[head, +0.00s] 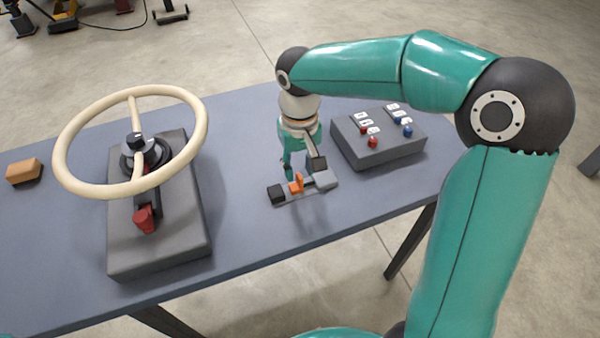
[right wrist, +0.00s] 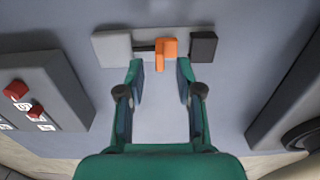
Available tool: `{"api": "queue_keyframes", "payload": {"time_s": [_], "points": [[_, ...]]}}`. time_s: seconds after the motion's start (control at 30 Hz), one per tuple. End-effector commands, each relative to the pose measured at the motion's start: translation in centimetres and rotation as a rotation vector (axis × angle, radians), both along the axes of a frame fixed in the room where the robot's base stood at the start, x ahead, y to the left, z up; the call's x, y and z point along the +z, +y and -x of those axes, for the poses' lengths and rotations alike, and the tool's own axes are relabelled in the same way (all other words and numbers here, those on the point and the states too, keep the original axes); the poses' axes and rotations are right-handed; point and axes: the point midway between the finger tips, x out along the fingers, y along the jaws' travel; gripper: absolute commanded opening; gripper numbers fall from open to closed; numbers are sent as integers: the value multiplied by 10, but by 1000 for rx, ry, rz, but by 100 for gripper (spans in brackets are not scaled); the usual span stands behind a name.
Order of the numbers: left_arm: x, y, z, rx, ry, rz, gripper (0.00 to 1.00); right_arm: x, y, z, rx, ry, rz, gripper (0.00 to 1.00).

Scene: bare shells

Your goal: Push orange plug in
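The orange plug (head: 297,184) sits on a small grey base plate (head: 300,197) on the table, between a black block (head: 277,193) and a light grey block (head: 325,180). In the right wrist view the orange plug (right wrist: 167,53) lies ahead of the fingertips, close to the black block (right wrist: 203,47) and apart from the light grey block (right wrist: 112,47). My right gripper (head: 302,175) is over the plate; in the right wrist view its fingers (right wrist: 160,75) are spread with nothing between them. Whether a finger touches the plug cannot be told. My left gripper is not in view.
A box with red and blue switches (head: 378,140) stands right of the plate. A cream steering wheel (head: 190,150) on a dark base (head: 160,255) with a red knob (head: 144,220) stands left. An orange-brown block (head: 23,171) lies at far left. Table between is clear.

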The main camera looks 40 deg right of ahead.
Motion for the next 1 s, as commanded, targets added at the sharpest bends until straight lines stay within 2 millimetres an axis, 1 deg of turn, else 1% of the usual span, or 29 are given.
{"api": "queue_keyframes", "payload": {"time_s": [0.03, 0.1, 0.2, 0.53, 0.57, 0.7, 0.77, 1.0], "points": [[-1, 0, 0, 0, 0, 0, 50, -8, 0, 0, 0, 3, 0, 35], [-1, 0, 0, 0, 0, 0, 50, -15, 0, 0, 0, 2, 0, 35], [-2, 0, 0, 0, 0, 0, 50, -22, 0, 0, 1, 2, 0, 35], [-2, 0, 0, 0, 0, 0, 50, -25, 0, 0, 1, -1, 0, 35], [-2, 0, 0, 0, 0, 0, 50, -25, 0, 0, 1, -1, 0, 34], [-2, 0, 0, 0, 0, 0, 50, -25, 0, -1, 2, 0, 0, 10], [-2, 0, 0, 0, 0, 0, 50, -25, 0, -1, 2, 0, 0, 0], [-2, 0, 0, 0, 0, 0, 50, -25, 1, -1, 2, 0, 1, 0]]}}
